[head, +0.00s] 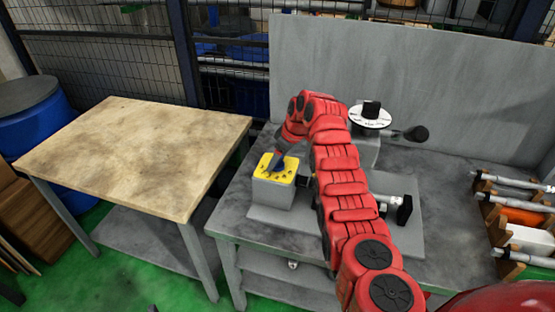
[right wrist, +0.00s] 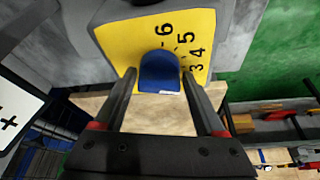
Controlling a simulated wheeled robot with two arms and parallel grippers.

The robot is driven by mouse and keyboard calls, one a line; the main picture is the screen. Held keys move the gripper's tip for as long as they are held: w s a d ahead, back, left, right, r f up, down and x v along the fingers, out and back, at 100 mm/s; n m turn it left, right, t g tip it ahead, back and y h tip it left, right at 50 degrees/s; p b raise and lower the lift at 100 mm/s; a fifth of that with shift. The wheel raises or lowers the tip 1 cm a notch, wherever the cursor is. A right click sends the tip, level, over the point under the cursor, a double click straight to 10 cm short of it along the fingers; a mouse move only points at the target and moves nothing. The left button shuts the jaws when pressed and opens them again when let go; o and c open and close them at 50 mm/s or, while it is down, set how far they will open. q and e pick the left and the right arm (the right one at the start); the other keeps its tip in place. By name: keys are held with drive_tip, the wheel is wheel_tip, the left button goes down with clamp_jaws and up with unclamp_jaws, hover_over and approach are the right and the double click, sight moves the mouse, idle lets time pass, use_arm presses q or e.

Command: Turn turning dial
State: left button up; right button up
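The turning dial is a blue knob (right wrist: 160,73) on a yellow plate with black numbers (right wrist: 115,38). In the head view the yellow plate (head: 264,172) tops a grey block on the machine, and the blue part (head: 277,165) shows on it. My right gripper (right wrist: 159,76) is at the knob, with one dark finger on each side of it. The fingers are apart, and narrow gaps seem to show beside the knob; I cannot tell if either touches. My right arm hides part of the machine in the head view. My left gripper is not in view.
A wooden-topped table (head: 130,150) stands at the left, by a blue barrel (head: 45,130). A white round dial with a black knob (head: 370,115) sits behind my arm. A rack of tools (head: 515,215) is at the right. A grey panel (head: 430,90) stands behind the bench.

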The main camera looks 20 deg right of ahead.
drive_tip(key=shift+o, duration=1)
drive_tip(key=shift+r, duration=0.15)
drive_tip(key=v, duration=1.7)
drive_tip(key=shift+s, duration=0.15)
